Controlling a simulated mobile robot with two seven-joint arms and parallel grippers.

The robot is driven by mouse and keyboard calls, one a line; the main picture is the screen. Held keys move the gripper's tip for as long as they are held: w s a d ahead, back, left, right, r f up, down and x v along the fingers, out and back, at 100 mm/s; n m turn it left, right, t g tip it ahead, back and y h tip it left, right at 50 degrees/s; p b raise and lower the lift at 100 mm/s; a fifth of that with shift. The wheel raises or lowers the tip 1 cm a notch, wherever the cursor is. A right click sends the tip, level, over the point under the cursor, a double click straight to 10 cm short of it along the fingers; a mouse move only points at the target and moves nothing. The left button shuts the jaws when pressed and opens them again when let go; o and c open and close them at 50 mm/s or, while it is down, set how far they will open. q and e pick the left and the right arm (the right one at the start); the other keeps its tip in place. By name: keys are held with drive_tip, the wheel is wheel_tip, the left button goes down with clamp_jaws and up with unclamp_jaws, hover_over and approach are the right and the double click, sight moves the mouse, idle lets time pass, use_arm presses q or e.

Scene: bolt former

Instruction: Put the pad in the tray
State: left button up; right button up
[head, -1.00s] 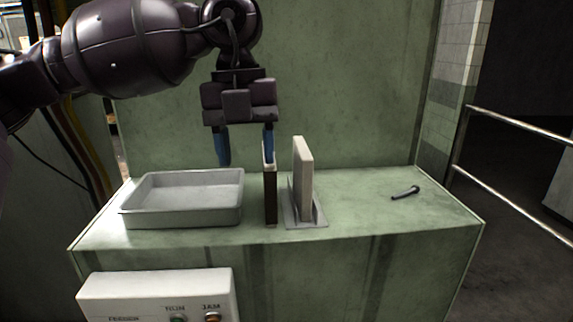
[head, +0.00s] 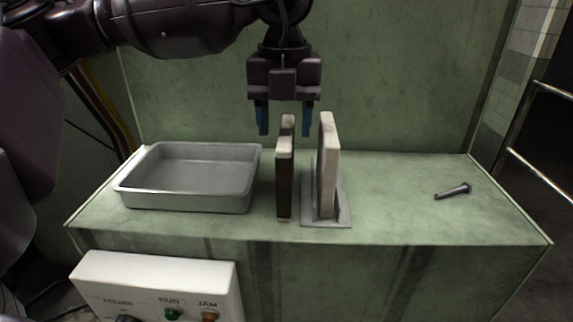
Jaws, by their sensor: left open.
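The grey, shallow, open tray (head: 248,198) sits empty at the left of the green bench top. To its right, a slim upright slab (head: 284,188), dark brown with a pale top edge, stands on edge. Beside it a pale upright slab (head: 328,165) stands in a grey slotted holder (head: 343,214). Either slab could be the pad; I cannot tell which. My left gripper (head: 285,118) is open and empty, pointing down with blue fingers. In the picture its fingers lie on either side of the brown slab's far top end; contact cannot be made out. My right gripper is out of view.
A dark bolt (head: 453,191) lies at the right of the bench top (head: 400,205), with clear room around it. A green wall rises behind. A white control box (head: 155,285) projects at the front left. A metal railing (head: 545,170) stands at the right.

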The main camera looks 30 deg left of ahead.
use_arm(q)
drive_tip(key=shift+w+f, duration=0.1)
drive_tip(key=shift+f, duration=0.5)
drive_tip(key=f, duration=0.3)
drive_tip(key=shift+w+a+f, duration=0.15)
drive_tip(key=shift+w, duration=0.15)
drive_tip(key=shift+f+p, duration=0.3)
drive_tip(key=shift+f, duration=0.15)
drive_tip(key=shift+c, duration=0.7)
drive_tip(key=c, duration=0.5)
clamp_jaws()
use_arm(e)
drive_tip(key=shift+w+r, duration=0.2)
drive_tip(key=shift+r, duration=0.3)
